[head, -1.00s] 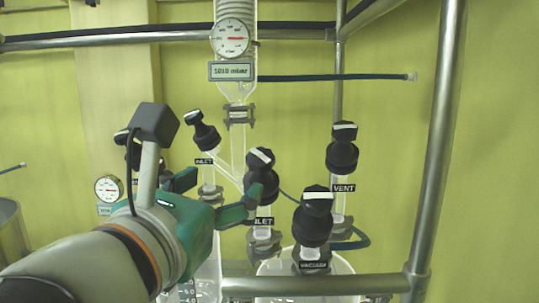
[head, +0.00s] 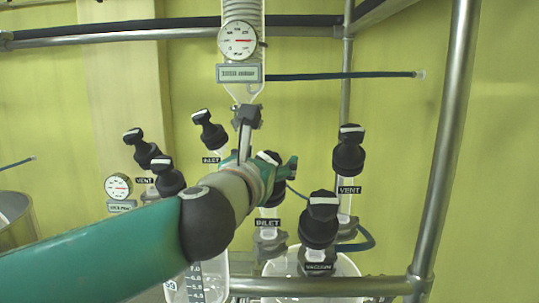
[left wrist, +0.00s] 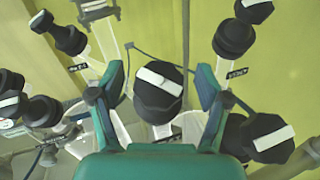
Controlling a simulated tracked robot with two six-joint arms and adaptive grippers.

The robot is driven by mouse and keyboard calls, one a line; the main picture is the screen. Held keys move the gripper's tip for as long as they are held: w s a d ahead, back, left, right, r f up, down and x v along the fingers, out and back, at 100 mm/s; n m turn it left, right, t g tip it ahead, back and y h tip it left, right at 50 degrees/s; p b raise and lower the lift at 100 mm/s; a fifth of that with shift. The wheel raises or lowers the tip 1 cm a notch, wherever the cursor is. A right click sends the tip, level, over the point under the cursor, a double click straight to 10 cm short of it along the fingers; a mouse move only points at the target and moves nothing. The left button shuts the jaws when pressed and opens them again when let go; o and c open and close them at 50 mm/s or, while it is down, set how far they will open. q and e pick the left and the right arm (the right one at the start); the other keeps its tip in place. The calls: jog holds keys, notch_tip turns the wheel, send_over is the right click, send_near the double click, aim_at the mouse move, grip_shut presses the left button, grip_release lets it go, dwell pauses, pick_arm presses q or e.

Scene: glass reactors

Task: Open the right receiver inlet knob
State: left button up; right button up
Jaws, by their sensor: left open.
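The right receiver's inlet knob is black with a white bar on top. In the head view its top (head: 268,158) shows partly behind my left gripper (head: 264,176), above an INLET label (head: 268,223). In the left wrist view the inlet knob (left wrist: 157,98) is between the two open fingers of my left gripper (left wrist: 161,84), with a gap visible on each side. Its white bar runs slightly tilted, down to the right. My right gripper is in neither view.
The vacuum knob (head: 319,222) is close on the right, with the vent knob (head: 349,152) behind it. Another inlet knob (head: 209,132) stands to the left. A metal post (head: 447,150) and a lower rail (head: 310,286) frame the glassware. A gauge (head: 237,41) hangs above.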

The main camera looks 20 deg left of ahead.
pick_arm(q)
jog(key=shift+w, duration=0.3)
jog(key=c, duration=1.2)
jog(key=shift+n+y, duration=0.3)
jog(key=shift+y, duration=0.2)
